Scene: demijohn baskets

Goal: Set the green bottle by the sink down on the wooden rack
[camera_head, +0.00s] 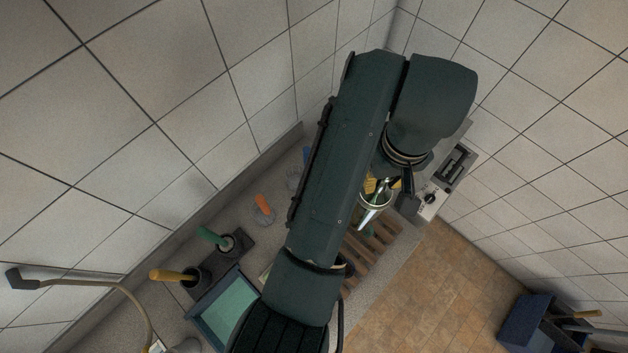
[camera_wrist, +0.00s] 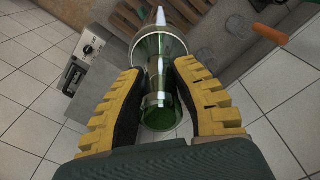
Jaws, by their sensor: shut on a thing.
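The green glass bottle (camera_wrist: 160,88) is between the yellow fingers of my gripper (camera_wrist: 158,70), which is shut on it. In the head view, my arm hides much of the bottle (camera_head: 383,189) and of my gripper (camera_head: 374,184). The slatted wooden rack (camera_head: 377,247) lies on the counter below them, partly covered by my arm. It also shows at the top of the wrist view (camera_wrist: 128,17), beyond the bottle's far end. I cannot tell how high the bottle is above the rack.
A grey device with a dial (camera_head: 432,200) stands by the right wall, close to my gripper. Orange (camera_head: 263,204), green (camera_head: 211,236) and yellow (camera_head: 172,275) handles stand along the back wall. A teal basin (camera_head: 226,309) is at lower left. A blue bin (camera_head: 530,322) stands on the floor.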

